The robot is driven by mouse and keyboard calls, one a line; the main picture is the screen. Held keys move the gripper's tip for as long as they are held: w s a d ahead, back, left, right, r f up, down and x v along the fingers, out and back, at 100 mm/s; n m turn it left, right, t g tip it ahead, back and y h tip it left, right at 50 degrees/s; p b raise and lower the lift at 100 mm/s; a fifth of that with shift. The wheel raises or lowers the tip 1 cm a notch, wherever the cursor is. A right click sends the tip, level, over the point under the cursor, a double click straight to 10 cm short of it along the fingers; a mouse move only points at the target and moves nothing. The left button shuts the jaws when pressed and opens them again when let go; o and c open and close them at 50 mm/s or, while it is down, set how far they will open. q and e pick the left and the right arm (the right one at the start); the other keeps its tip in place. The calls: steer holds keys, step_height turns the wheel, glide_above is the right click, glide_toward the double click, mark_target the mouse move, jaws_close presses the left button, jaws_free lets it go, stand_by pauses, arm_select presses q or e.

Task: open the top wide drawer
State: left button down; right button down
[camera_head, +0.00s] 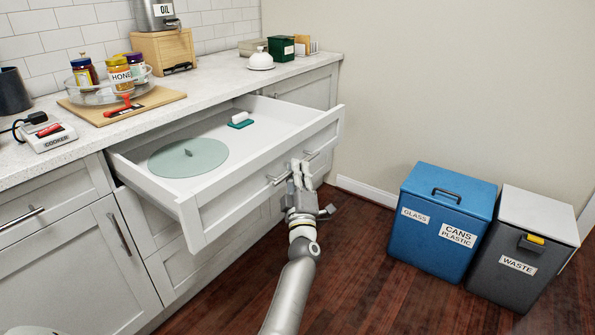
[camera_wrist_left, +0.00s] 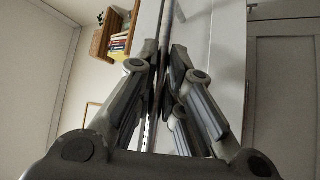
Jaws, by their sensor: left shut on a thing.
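The top wide drawer (camera_head: 225,198) is white and stands pulled well out from under the counter. Its inside shows from above, with a round pale green lid (camera_head: 188,158) and a teal brush (camera_head: 241,121) lying in it. The drawer's metal bar handle (camera_head: 277,180) is on its front, partly hidden by my fingers. My left gripper (camera_head: 300,172) is at the middle of this handle, shut on it. In the left wrist view my left gripper (camera_wrist_left: 166,55) has its fingers closed together around the thin bar. My right gripper is not in view.
A blue recycling bin (camera_head: 441,220) and a grey waste bin (camera_head: 522,250) stand on the floor to the right. The counter (camera_head: 215,77) holds jars, a cutting board (camera_head: 118,104) and boxes. Wooden floor is open between drawer and bins.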

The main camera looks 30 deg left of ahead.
arm_select(q)
steer(key=c, duration=1.8)
jaws_free()
